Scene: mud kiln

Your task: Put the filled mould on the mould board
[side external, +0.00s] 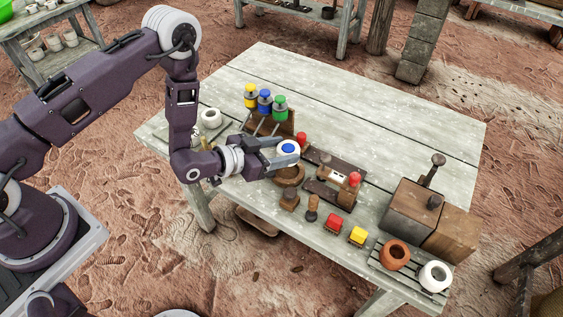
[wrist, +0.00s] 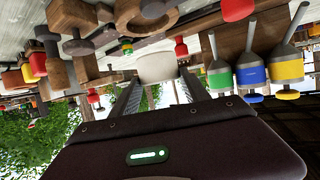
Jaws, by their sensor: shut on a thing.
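The filled mould (side external: 288,148) is a white round piece with a blue disc on its top. My gripper (side external: 280,155) is shut on it and holds it above the table, near the wooden rack of bottles. In the wrist view the mould is a pale block (wrist: 158,67) between the two fingers (wrist: 158,84). A thin board (side external: 202,133) lies at the table's left end with a white ring-shaped piece (side external: 211,117) on it. I cannot tell whether this is the mould board.
Blue, yellow and green bottles stand in a rack (side external: 283,127) behind my gripper. A wooden bowl (side external: 288,175), dark boards (side external: 323,193) and red and yellow blocks (side external: 333,224) lie nearby. Pots stand on a slatted rack (side external: 412,287) at right. The table's back is clear.

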